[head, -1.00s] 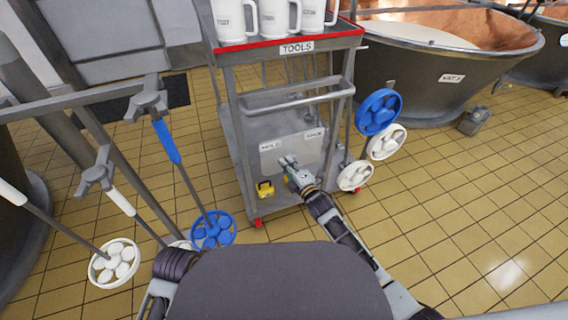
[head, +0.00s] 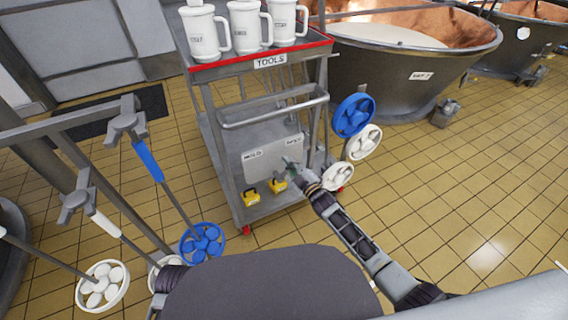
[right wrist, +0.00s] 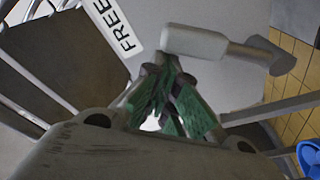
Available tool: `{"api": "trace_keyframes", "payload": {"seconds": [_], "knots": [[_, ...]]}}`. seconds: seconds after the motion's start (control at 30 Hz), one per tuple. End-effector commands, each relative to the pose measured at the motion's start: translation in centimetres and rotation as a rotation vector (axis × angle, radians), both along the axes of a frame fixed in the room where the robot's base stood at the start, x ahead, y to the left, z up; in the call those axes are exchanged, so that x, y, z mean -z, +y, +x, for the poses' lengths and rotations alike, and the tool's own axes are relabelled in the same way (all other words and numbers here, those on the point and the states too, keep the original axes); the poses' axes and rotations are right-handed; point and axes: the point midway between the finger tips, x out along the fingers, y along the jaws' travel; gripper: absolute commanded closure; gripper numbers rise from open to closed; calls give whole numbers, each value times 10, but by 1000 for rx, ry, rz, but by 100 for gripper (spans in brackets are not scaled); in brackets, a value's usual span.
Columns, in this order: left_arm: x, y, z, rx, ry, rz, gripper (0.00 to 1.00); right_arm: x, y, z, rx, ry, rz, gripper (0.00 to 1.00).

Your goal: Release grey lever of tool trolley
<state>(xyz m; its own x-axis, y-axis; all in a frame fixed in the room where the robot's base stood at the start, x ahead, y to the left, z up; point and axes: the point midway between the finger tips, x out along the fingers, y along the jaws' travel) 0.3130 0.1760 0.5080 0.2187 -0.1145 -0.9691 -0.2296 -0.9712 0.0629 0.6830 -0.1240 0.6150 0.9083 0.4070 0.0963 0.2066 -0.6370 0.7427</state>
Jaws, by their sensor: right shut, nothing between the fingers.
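The tool trolley (head: 262,60) stands ahead of me with a grey plate (head: 268,163) on its lower part. The plate has a HOLD label on its left and a FREE label on its right. In the right wrist view the grey lever (right wrist: 250,50) lies just beside the FREE label (right wrist: 115,25), its handle pointing right. My right gripper (head: 289,163) is at the plate's right part and hides the lever in the head view. In the right wrist view its green-padded fingertips (right wrist: 168,65) are shut and empty, just below the lever; contact is unclear. My left gripper is out of view.
Two yellow blocks (head: 251,197) sit low on the trolley. White jugs (head: 204,35) stand on its top. Blue and white wheel-headed tools (head: 352,115) hang at its right side. A vat (head: 400,75) stands behind right. The floor at right is clear.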

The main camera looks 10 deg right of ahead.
Motion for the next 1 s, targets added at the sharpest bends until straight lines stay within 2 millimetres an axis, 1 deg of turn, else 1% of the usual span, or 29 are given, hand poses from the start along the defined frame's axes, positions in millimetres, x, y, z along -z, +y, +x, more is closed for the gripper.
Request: {"api": "trace_keyframes", "payload": {"seconds": [0.2,0.73,1.0], "knots": [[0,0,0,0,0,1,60,3,-7,2,0,0,-1,100],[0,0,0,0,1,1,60,4,-9,3,2,1,-4,100],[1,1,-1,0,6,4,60,-4,-7,5,2,0,-4,100]]}}
